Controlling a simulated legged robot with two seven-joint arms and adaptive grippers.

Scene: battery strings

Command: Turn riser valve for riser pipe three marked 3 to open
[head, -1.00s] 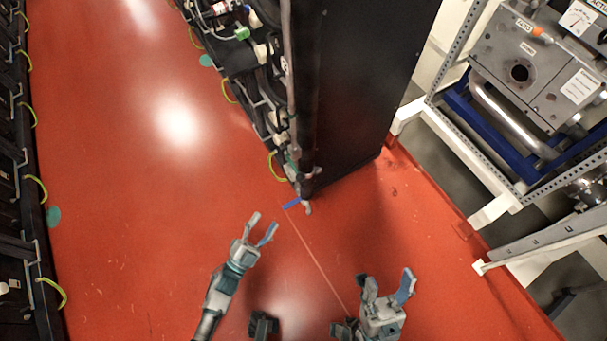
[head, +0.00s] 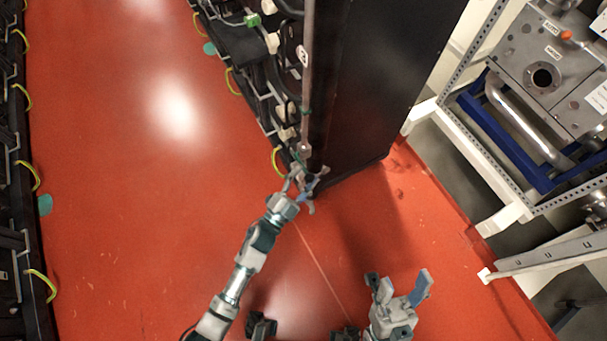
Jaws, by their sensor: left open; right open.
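The riser pipe (head: 308,85) runs down the front edge of the black cabinet, with a round white tag (head: 302,56) whose mark I cannot read clearly. The riser valve is at the pipe's lower end, below a fitting (head: 304,150). My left gripper (head: 306,180) is open at the valve, its fingers overlapping it in the picture. It hides much of the valve and its blue handle, and I cannot tell whether the fingers touch. My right gripper (head: 398,284) is open and empty over the red floor, lower right of the valve.
The black cabinet (head: 375,90) stands right of the pipe, with battery racks and cables (head: 255,75) on its left. Another battery rack (head: 15,200) lines the left edge. A metal frame with equipment (head: 540,80) stands at right. The red floor (head: 150,210) between is clear.

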